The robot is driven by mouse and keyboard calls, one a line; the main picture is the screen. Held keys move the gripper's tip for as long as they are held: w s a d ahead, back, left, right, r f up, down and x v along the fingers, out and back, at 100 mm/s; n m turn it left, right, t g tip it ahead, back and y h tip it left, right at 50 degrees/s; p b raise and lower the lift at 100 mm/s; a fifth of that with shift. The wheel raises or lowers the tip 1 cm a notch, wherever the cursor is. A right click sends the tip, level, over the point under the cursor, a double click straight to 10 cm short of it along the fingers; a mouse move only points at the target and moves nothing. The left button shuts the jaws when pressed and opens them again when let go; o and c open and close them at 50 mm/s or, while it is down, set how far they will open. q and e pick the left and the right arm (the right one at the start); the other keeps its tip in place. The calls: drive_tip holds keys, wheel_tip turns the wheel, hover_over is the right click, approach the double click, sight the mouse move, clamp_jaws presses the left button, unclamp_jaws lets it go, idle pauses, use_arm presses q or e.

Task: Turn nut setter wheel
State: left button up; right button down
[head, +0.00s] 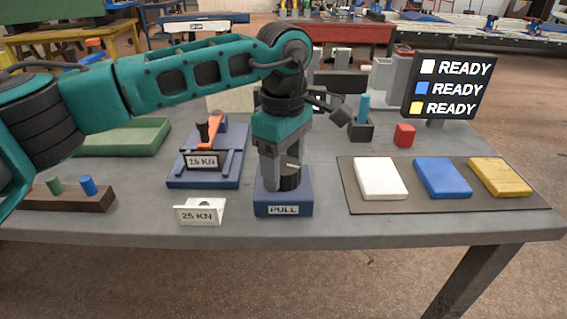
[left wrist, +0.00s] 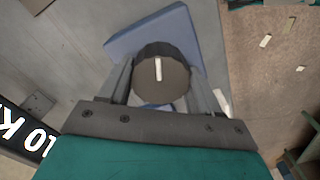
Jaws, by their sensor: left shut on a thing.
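The nut setter wheel (head: 291,182) is a dark round knob with a white mark, standing on a blue base (head: 302,199) labelled PULL near the front middle of the bench. In the left wrist view the wheel (left wrist: 151,82) shows from above, its white mark running nearly straight up the picture. My left gripper (head: 282,180) points down from above and is shut on the wheel, a finger on each side. In the head view the gripper hides part of the wheel. My right gripper is not in view.
A blue fixture (head: 177,178) with an orange lever stands left, behind a white 25 KN plate (head: 186,216). White (head: 378,180), blue (head: 440,178) and yellow (head: 500,177) pads lie on a dark mat to the right. A screen (head: 447,85) reads READY in several rows.

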sight(283, 164)
use_arm(q)
drive_tip(key=o, duration=1)
wheel_tip(283, 164, up, 13)
drive_tip(key=shift+p, duration=0.75)
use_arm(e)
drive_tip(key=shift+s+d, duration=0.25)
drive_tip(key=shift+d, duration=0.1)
